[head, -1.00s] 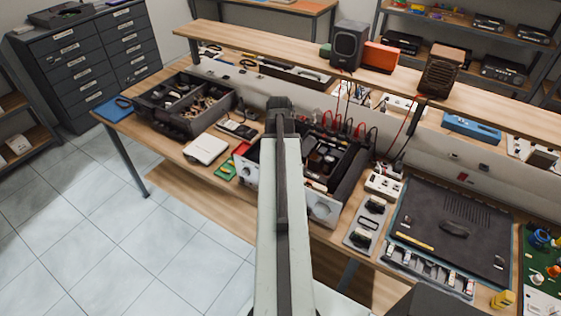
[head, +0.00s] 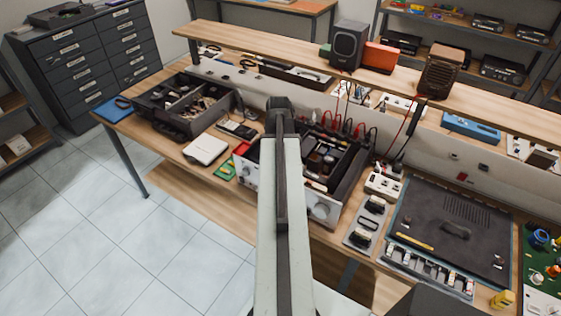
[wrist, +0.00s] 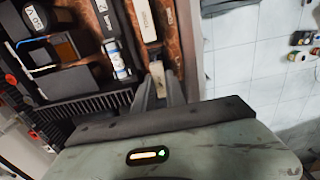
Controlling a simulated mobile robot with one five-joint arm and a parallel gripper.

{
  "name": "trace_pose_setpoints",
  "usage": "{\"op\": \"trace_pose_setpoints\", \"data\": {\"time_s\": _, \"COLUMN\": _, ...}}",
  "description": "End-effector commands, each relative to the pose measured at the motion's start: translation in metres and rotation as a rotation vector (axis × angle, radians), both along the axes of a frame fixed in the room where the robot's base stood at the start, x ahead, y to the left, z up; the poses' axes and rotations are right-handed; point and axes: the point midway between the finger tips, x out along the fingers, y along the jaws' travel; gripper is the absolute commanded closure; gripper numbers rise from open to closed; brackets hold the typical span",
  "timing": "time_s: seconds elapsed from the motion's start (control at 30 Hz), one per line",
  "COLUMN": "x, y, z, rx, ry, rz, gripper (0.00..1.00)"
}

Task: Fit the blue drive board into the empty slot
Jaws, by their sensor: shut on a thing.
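The opened hi-fi unit (head: 322,207) stands on the bench, with its silver front panel and knob facing the floor side. My arm covers part of it in the head view and hides my gripper. In the wrist view my gripper (wrist: 158,88) is shut on a narrow pale piece (wrist: 158,72) over the unit's brown inner board (wrist: 186,45). I see no blue face on that piece, so I cannot tell whether it is the drive board. A white-labelled part (wrist: 145,20) stands just beyond the fingertips. I cannot make out the empty slot.
Inside the unit, a blue-and-white cylinder (wrist: 120,66) and a black finned heat sink (wrist: 80,112) lie left of my gripper. A green board (head: 225,170) and a white box (head: 205,149) lie left of the unit. A raised shelf (head: 290,50) runs behind it.

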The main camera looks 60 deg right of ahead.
Motion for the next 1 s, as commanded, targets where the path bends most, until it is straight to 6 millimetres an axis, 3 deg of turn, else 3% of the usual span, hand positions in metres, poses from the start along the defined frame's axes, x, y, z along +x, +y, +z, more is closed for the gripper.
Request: {"op": "trace_pose_setpoints", "data": {"time_s": 1.0, "x": 0.001, "y": 0.001, "z": -0.013, "rx": 0.0, "ry": 0.0, "rz": 0.002, "gripper": 1.0}}
